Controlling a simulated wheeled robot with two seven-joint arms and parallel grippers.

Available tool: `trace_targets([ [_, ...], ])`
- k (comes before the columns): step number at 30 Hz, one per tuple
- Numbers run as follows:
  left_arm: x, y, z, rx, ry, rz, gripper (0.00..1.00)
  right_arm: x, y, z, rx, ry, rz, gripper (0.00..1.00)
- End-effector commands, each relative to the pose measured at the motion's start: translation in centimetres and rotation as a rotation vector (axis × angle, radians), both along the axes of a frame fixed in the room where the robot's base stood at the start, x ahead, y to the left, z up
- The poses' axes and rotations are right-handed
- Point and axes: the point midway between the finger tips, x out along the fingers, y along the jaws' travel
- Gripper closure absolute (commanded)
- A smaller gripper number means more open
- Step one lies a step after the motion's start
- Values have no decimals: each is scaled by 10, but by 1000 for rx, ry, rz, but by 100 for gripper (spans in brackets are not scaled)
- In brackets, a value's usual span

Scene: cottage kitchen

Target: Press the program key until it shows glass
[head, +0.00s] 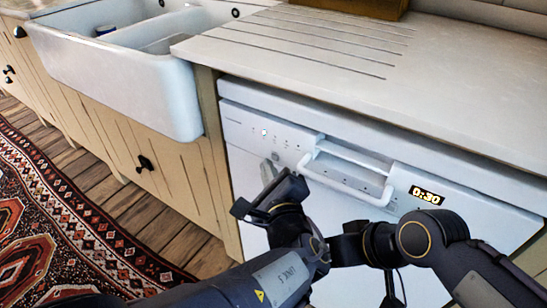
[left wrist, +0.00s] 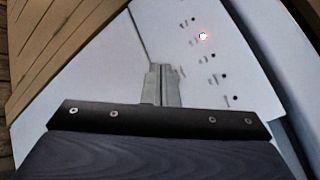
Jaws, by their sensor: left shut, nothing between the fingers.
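The white dishwasher (head: 355,165) has a control panel with a row of small lamps. A small round grey spot (head: 275,156) below the lamps looks like the program key. My left gripper (head: 268,172) is shut and empty, its fingertips (left wrist: 161,72) just below that spot; I cannot tell whether they touch. The fingers hide the key in the left wrist view. My right gripper is out of view.
The dishwasher's handle (head: 345,175) sticks out right of my left gripper. A display (head: 426,195) reads 0:30. The worktop (head: 400,85) overhangs above, and a white sink (head: 130,85) stands at left. A patterned rug (head: 60,215) covers the floor.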

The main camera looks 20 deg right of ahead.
Motion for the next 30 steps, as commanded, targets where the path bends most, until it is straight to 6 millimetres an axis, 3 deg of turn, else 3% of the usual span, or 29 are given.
trace_targets([
  [30,7,-13,4,-3,-5,-9,100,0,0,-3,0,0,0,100],
])
